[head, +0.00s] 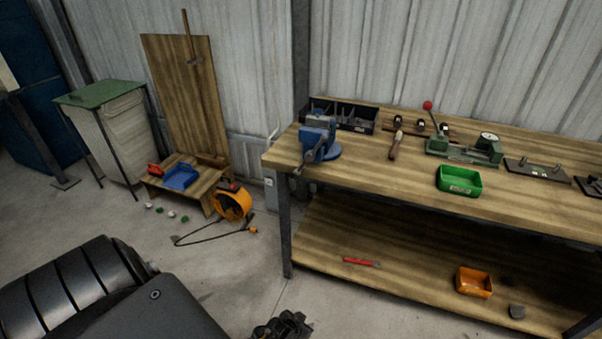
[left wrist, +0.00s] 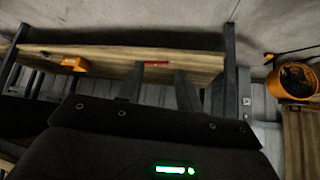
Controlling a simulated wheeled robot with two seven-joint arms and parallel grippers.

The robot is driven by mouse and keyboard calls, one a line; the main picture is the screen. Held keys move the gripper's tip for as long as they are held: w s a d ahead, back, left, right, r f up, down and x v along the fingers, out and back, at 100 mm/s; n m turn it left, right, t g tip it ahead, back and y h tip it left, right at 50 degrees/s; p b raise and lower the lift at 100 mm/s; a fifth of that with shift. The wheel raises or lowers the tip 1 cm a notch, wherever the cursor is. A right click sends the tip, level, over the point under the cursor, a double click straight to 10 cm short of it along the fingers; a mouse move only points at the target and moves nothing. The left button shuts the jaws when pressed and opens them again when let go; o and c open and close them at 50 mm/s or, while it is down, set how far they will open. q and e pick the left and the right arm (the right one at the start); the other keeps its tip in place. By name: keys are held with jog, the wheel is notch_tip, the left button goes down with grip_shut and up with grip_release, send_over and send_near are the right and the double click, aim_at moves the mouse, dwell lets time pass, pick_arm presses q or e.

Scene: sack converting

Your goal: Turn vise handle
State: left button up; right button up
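The blue vise (head: 318,143) is mounted on the near left corner of the wooden workbench (head: 400,178). Its handle (head: 297,170) seems to show as a small grey piece at the vise's front, over the bench's left edge; its angle is too small to tell. My left gripper (head: 284,326) shows at the bottom edge of the head view, low and well apart from the vise. In the left wrist view its two dark fingers (left wrist: 158,78) stand apart with nothing between them. The vise is not seen in that view. My right gripper is in neither view.
A green bin (head: 459,181), a hammer (head: 396,146) and a black organiser (head: 345,115) are on the bench. The lower shelf (head: 330,230) holds an orange bin (head: 474,283) and a red-handled tool (head: 360,262). An orange reel (head: 232,203) stands left of the bench leg. The floor before the bench is clear.

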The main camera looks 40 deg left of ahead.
pick_arm(q)
jog(key=w+a+r+t, duration=0.3)
jog(key=w+a+r, duration=0.1)
jog(key=w+r, duration=0.45)
jog(key=m+t+y+b, duration=0.1)
jog(key=m+t+y, duration=0.2)
jog(key=t+y, duration=0.3)
send_near(301, 167)
jog(key=x, duration=0.8)
jog(key=shift+w+p, duration=0.1)
jog(key=shift+p, duration=0.2)
grip_shut()
